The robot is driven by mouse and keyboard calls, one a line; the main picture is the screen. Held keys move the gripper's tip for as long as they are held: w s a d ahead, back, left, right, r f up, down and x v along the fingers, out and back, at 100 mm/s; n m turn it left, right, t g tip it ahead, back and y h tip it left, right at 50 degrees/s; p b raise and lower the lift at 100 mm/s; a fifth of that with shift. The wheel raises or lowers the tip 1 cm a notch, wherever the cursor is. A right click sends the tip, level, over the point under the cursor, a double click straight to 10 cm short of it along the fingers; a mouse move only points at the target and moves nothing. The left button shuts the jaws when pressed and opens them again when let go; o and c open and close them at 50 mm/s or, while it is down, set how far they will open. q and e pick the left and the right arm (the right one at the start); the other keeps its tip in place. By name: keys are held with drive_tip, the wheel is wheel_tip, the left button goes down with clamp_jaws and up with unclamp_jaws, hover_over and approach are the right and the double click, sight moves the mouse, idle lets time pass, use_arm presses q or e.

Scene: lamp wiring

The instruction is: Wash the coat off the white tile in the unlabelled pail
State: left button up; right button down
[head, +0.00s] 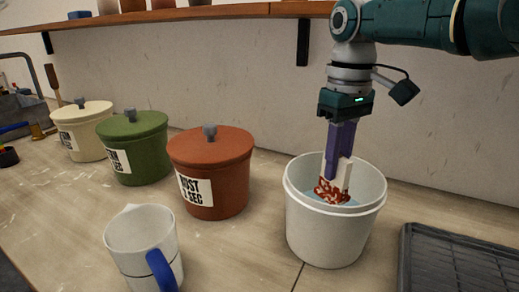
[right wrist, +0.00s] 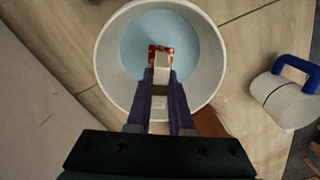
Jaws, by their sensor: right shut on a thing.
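The unlabelled pail (head: 328,229) is white, lidless and stands on the bench; pale blue liquid shows in it in the right wrist view (right wrist: 136,45). My right gripper (head: 340,172) points down into the pail and is shut on the white tile (head: 344,176). The tile's lower part has a mottled red-brown coat (head: 332,192). The tile's lower end is at or just above the liquid; I cannot tell if it dips in. In the right wrist view the tile (right wrist: 161,63) sits between the purple fingers (right wrist: 160,95). My left gripper is not in view.
Lidded cream (head: 88,140), green (head: 138,155) and rust-red (head: 222,160) pails stand left of the white pail. A white jug (head: 142,240) with a blue handle stands in front. A dark ribbed tray (head: 455,265) lies at right. A wooden shelf (head: 190,14) runs above.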

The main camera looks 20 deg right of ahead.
sight(332, 192)
drive_tip(key=shift+f+b, duration=3.75)
drive_tip(key=shift+f, duration=0.7)
wheel_tip(332, 192, up, 17)
drive_tip(key=p, duration=1.6)
drive_tip(key=shift+f+p, duration=0.15)
drive_tip(key=shift+p, duration=0.15)
wheel_tip(332, 192, up, 2)
drive_tip(key=shift+r+p, duration=0.1)
drive_tip(key=shift+p, duration=0.5)
